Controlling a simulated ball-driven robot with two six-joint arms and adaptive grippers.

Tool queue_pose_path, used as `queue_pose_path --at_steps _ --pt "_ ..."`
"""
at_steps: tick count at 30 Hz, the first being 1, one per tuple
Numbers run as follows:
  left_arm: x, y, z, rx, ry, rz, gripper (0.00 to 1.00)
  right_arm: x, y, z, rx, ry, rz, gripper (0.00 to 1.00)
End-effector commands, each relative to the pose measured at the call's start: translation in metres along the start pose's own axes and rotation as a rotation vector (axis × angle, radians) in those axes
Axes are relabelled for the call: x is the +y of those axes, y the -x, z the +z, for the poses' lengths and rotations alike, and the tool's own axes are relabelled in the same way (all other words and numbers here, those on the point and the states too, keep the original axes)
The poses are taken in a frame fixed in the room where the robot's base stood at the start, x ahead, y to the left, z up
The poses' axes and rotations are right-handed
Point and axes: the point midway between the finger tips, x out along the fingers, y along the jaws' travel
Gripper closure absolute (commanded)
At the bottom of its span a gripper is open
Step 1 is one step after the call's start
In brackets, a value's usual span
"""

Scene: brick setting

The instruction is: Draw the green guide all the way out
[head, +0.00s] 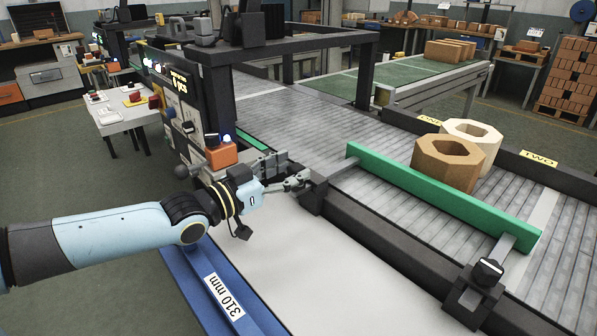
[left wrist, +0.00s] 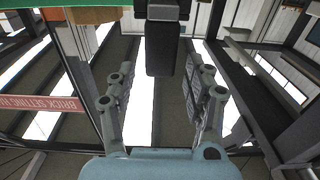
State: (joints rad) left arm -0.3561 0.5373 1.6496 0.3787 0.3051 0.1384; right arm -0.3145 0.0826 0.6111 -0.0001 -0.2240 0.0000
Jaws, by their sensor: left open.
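The green guide (head: 440,194) is a long bar lying across the roller conveyor, carried on rods at both ends. Its near-end rod runs to a dark bracket with a knob (head: 488,270). Its other rod runs to a dark bracket (head: 313,197) beside my left gripper (head: 297,180). My left gripper is open at that bracket. In the left wrist view its two fingers (left wrist: 160,82) stand apart, with a dark block (left wrist: 163,50) ahead between them. A strip of green (left wrist: 40,4) shows at the top left there. Contact cannot be told. My right gripper is out of view.
Two hollow octagonal bricks, one brown (head: 446,163) and one pale (head: 471,137), stand on the rollers behind the guide. A control panel with an orange box (head: 221,156) stands close behind my left wrist. A pale surface (head: 330,275) lies clear in front of the conveyor rail.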

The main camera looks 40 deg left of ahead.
Motion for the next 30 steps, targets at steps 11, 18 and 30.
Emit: queue_pose_path --at_steps 11,18,30 --pt "0.0 -0.023 0.001 -0.002 0.0 0.0 0.48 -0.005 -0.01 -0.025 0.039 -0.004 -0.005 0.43" --pt "0.0 -0.022 0.0 -0.001 0.0 0.0 0.65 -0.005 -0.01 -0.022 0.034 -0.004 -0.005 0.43" --pt "0.0 -0.022 0.0 -0.001 0.0 0.0 1.0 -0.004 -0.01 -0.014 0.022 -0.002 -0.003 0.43"
